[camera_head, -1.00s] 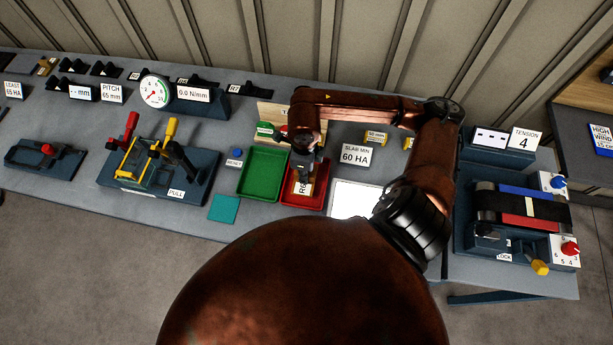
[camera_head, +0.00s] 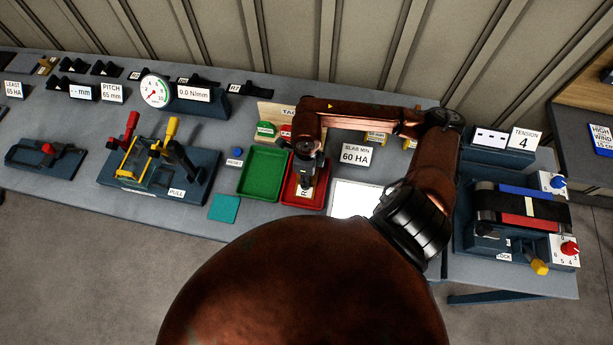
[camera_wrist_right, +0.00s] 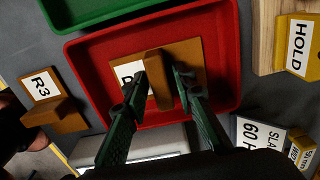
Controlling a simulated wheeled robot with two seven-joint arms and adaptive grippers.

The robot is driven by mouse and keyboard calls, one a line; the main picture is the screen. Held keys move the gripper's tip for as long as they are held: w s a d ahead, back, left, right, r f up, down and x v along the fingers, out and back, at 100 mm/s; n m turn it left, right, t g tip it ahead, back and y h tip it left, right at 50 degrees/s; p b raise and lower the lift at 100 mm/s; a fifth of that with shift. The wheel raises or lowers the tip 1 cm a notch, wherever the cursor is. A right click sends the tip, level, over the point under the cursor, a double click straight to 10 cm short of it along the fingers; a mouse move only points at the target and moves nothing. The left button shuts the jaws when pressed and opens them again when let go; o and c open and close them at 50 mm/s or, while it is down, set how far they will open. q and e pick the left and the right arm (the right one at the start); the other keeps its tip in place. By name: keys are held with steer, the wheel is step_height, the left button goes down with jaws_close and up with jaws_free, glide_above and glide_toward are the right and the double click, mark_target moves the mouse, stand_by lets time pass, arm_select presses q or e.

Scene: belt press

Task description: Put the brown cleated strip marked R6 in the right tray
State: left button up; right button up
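The brown cleated strip (camera_wrist_right: 190,55) is inside the red tray (camera_wrist_right: 226,85) in the right wrist view, its cleat pointing up. Its white label is partly covered by a finger; only part of a letter shows there. I cannot tell whether the strip rests on the tray floor. In the head view the red tray (camera_head: 318,205) stands right of the green tray (camera_head: 262,175), and my right gripper (camera_head: 305,180) is over it. My left gripper is not in view.
A brown strip marked R3 (camera_wrist_right: 60,112) lies left of the red tray in the wrist view. A HOLD block (camera_wrist_right: 298,48) and the slab sign (camera_head: 356,155) stand to its right. A lit white panel (camera_head: 352,200) lies beside the tray in the head view.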

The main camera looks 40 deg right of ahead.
steer(key=shift+o, duration=0.4)
steer(key=shift+r, duration=0.2)
step_height(320, 180, up, 12)
stand_by(0.7)
